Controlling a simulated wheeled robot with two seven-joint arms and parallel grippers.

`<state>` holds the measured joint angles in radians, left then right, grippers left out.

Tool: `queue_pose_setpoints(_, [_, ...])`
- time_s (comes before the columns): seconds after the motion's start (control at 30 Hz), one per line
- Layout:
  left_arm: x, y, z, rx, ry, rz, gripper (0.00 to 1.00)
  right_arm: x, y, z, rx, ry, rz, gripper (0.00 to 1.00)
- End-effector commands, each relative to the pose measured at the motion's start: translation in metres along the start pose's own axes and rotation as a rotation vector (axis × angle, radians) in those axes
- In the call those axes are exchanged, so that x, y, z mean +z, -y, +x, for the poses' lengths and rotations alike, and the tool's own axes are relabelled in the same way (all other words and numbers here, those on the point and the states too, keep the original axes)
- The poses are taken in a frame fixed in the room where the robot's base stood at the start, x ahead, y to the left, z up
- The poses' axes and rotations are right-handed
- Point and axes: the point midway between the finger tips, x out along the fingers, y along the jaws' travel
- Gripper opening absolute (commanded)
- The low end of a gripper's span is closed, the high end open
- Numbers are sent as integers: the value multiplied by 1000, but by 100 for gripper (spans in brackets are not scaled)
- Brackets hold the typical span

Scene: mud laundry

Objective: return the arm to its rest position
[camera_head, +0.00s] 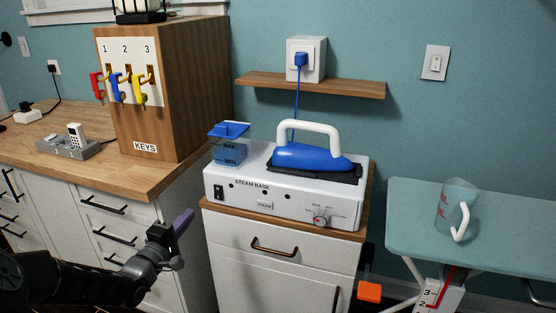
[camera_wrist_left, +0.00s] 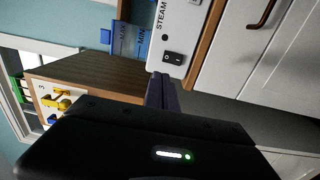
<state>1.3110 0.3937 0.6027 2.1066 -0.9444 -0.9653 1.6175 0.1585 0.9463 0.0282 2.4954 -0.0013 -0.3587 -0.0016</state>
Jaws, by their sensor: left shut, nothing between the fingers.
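My left gripper (camera_head: 183,222) is shut and empty, its purple-grey fingers together. It hangs in front of the gap between the wooden counter and the steam base, pointing up and to the right. In the left wrist view the shut fingers (camera_wrist_left: 161,92) show just below the steam base (camera_wrist_left: 178,40) with its black power switch. My left arm (camera_head: 60,280) comes in from the lower left in the head view. My right gripper does not show.
The steam base (camera_head: 285,208) stands on a white cabinet, with a blue iron (camera_head: 310,158) on top and a blue water tank (camera_head: 229,150) at its left. A wooden key cabinet (camera_head: 190,85) stands on the left counter. A clear jug (camera_head: 455,205) stands on the ironing board (camera_head: 520,225).

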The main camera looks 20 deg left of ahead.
Motion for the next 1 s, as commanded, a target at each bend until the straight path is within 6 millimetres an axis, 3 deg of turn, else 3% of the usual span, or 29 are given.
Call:
queue_pose_setpoints(0.17, [0, 0, 0, -2, 0, 39, 0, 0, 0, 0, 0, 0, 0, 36])
queue_pose_setpoints(0.33, [-8, 18, -2, -71, -31, 228, 0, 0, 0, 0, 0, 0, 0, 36])
queue_pose_setpoints(0.37, [-12, 27, -5, -104, -46, 272, 0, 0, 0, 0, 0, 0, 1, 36])
queue_pose_setpoints(0.43, [-22, 63, -20, -220, -80, 372, 0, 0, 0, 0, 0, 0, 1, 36])
queue_pose_setpoints(0.5, [-12, 111, -35, -366, -62, 452, 0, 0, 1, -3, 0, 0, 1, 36])
queue_pose_setpoints(0.57, [14, 151, -47, -483, 2, 505, 0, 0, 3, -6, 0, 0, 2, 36])
queue_pose_setpoints(0.7, [98, 226, -81, -694, 234, 589, 0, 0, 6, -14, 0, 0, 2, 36])
queue_pose_setpoints(0.87, [205, 281, -140, -854, 560, 651, 0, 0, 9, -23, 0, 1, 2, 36])
queue_pose_setpoints(1.0, [290, 306, -213, -960, 862, 691, 0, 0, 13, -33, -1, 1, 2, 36])
